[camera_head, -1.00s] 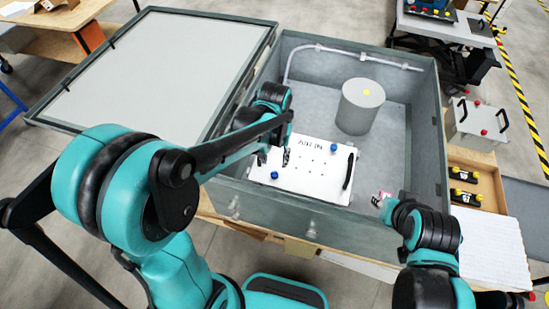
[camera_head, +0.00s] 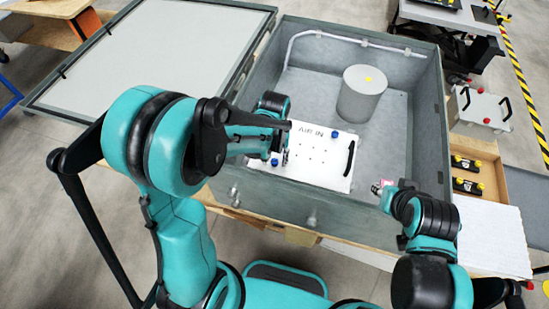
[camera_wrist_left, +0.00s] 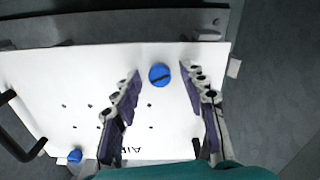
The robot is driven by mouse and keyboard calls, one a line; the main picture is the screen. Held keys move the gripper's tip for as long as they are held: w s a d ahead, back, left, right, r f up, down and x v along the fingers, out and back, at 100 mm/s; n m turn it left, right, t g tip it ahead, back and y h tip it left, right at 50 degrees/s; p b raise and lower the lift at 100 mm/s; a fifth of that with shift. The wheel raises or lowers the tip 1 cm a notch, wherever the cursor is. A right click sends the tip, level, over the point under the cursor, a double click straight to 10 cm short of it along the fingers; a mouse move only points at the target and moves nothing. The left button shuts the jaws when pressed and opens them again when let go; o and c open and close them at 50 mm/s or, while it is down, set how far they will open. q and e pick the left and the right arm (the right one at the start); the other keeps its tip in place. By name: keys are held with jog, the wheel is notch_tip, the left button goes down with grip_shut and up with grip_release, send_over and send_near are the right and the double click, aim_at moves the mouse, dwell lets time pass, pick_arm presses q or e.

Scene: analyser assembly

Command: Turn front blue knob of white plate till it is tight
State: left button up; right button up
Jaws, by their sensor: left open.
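The white plate (camera_head: 310,172) lies inside the grey box, with a black handle at its right side in the head view. Its front blue knob (camera_head: 274,162) is near the front left corner. In the left wrist view this knob (camera_wrist_left: 159,74) sits between the fingertips of my left gripper (camera_wrist_left: 161,78), with a gap on both sides. My left gripper (camera_head: 279,157) is open and empty at the knob. The other blue knob (camera_head: 334,133) is at the plate's back edge. My right gripper (camera_head: 383,187) is over the box's front right; its fingers are too small to read.
The grey box (camera_head: 260,192) has raised walls around the plate. A grey cylinder (camera_head: 362,92) stands behind the plate. The open lid (camera_head: 150,60) lies to the left. A wooden tray (camera_head: 490,166) with black parts is on the right.

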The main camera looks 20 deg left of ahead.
pick_arm(q)
grip_shut()
jog(key=shift+f+m+b, duration=0.1)
jog(key=shift+m+b, duration=0.55)
jog(key=shift+m, duration=0.55)
jog(key=m, duration=0.2)
jog(key=shift+m+b, duration=0.3)
grip_release()
